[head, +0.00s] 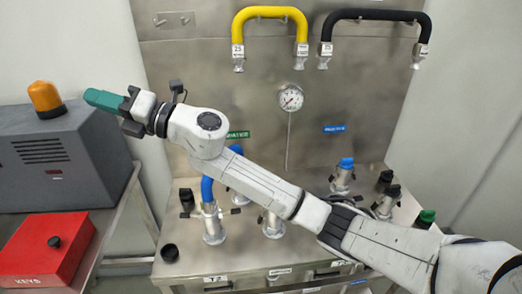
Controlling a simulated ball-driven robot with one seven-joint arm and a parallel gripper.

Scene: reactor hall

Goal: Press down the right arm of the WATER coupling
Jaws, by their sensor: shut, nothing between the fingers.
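A green label (237,134) on the steel back panel appears to read WATER, partly covered by my arm. Below it a blue hose (207,190) runs into a metal coupling (212,226). A dark lever (185,215) sticks out at its left and another dark lever (236,211) at its right. I cannot tell for certain that this is the WATER coupling. A second metal fitting (272,227) is partly hidden by my arm. My gripper (103,100), teal at its end, is shut and empty, up at the left, well away from the coupling.
A grey box (50,160) with an orange beacon (45,99) and a red KEYS box (48,252) stand left. A blue-capped fitting (344,174) and dark-capped fittings stand right. A gauge (290,97), yellow hose (270,12) and black hose (376,15) are above.

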